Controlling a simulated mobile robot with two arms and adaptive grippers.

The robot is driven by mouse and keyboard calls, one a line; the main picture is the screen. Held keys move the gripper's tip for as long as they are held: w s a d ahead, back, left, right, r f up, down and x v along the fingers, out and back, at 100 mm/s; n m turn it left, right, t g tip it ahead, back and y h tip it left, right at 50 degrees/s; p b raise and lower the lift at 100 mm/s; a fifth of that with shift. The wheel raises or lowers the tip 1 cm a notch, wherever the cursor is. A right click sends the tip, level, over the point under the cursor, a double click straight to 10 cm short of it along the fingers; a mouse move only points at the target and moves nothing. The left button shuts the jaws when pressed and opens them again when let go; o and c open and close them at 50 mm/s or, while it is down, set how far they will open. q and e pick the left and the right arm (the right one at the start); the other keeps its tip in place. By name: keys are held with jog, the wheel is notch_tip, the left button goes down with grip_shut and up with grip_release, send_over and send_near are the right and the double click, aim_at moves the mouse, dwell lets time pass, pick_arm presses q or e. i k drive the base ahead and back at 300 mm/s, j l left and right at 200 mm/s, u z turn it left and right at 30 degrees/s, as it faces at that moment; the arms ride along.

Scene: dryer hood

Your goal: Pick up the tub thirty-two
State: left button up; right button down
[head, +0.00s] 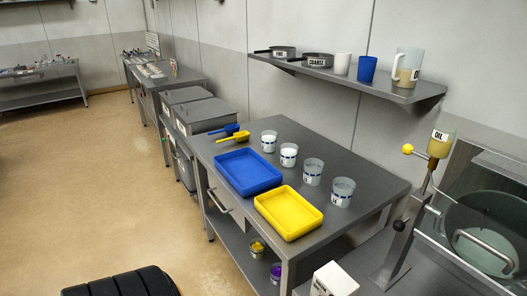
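Several clear tubs with blue-marked white labels stand upright in a slanting row on the grey steel table (370,181). The first tub (269,141) and second tub (289,155) hold something white. The third tub (313,172) and nearest tub (342,192) look greyish inside. The label numbers are too small to read, so I cannot tell which is tub thirty-two. Two small tubs, one with yellow contents (257,248) and one with purple (276,273), stand on the lower shelf. Neither of my grippers is in view.
A blue tray (247,185) and yellow tray (288,228) lie in front of the tubs, with blue and yellow scoops (234,137) behind. A wall shelf (395,91) holds pans, cups and a jug. A machine with an oil cup (441,143) stands right.

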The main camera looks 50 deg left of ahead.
aim_at(289, 153)
jog(key=u, duration=1.5)
jog(key=z, duration=2.75)
jog(key=j+u, duration=0.1)
jog(key=u, duration=2.55)
jog(key=i+j+z, duration=0.55)
jog(key=j+z, duration=0.3)
jog(key=j, duration=0.15)
